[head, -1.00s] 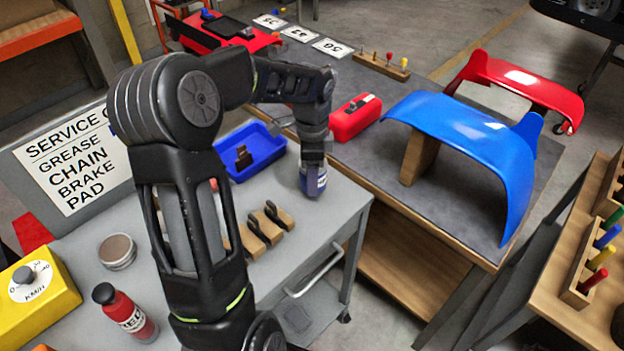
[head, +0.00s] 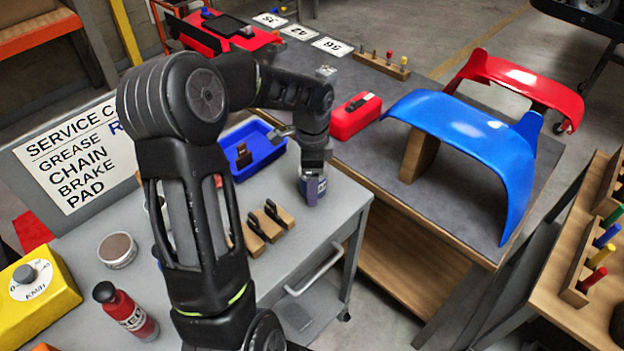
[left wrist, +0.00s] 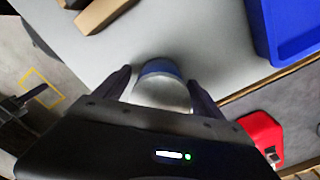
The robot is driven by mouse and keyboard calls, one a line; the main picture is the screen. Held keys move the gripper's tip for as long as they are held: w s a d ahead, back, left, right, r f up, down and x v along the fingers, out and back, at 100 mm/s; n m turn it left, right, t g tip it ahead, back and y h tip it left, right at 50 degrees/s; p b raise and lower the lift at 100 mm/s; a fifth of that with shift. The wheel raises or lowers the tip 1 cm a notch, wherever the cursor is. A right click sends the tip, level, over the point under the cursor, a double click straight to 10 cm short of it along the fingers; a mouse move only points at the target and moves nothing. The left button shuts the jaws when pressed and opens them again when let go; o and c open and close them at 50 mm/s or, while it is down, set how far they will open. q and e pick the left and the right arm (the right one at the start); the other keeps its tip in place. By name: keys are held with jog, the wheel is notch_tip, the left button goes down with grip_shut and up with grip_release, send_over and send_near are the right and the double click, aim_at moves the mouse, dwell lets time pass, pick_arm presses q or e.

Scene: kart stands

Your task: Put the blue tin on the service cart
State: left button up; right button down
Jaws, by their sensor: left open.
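The blue tin (head: 321,186) appears upright on the grey service cart (head: 338,215), near its back right corner. In the left wrist view the tin (left wrist: 162,88) shows a silvery round top and a blue side. My left gripper (head: 313,188) points down at the tin, with its fingers on either side of it. In the left wrist view my left gripper (left wrist: 160,82) is open, and some space shows between the fingers and the tin. The fingers partly hide the tin in the head view. My right gripper is not in view.
On the cart are a blue tray (head: 262,160), several wooden blocks with dark tops (head: 268,222), a red bottle (head: 125,312), a round tin (head: 117,249) and a yellow dial box (head: 38,287). A workbench (head: 380,165) with a red case (head: 355,117) adjoins the cart.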

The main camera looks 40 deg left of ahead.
pick_arm(q)
notch_tip(320, 180, up, 12)
jog(key=shift+r+b, duration=0.15)
jog(key=shift+b, duration=0.2)
dwell(1.0)
